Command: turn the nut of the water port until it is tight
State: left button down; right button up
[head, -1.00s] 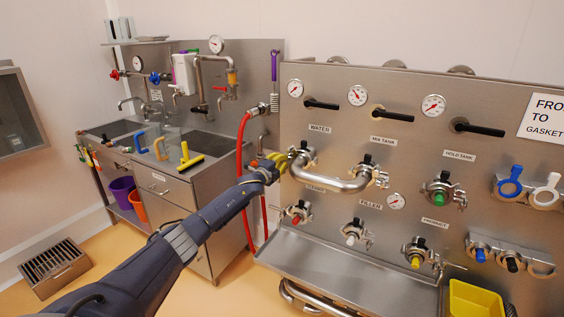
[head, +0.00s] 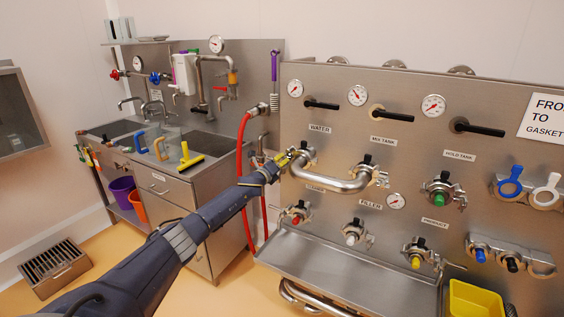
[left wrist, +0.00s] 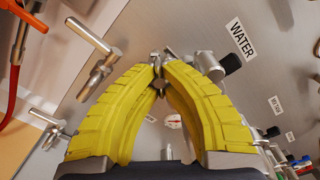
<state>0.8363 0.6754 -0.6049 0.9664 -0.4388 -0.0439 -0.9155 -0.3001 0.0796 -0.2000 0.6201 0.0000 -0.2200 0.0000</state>
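The water port (head: 302,157) is on the steel panel below the WATER label (head: 320,129), with one end of a curved steel pipe (head: 335,184) clamped to it. My left gripper (head: 287,157) is at the left side of this clamp. In the left wrist view its yellow fingers (left wrist: 158,66) close together around a small metal nut (left wrist: 160,88), mostly hidden between the tips. The WATER label (left wrist: 243,40) is right of the fingertips there. The port's clamp is partly hidden by the fingers. My right gripper is not in view.
The pipe's other end sits at the mix tank port (head: 372,175). Capped ports and black valve handles (head: 390,113) fill the panel. A steel trough (head: 350,268) runs below. A red hose (head: 240,190) hangs left of the panel, behind my left arm.

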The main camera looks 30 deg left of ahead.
pick_arm(q)
jog(key=m, duration=0.5)
jog(key=shift+a+m, duration=0.1)
jog(key=shift+m, duration=1.3)
jog(key=shift+r, duration=0.1)
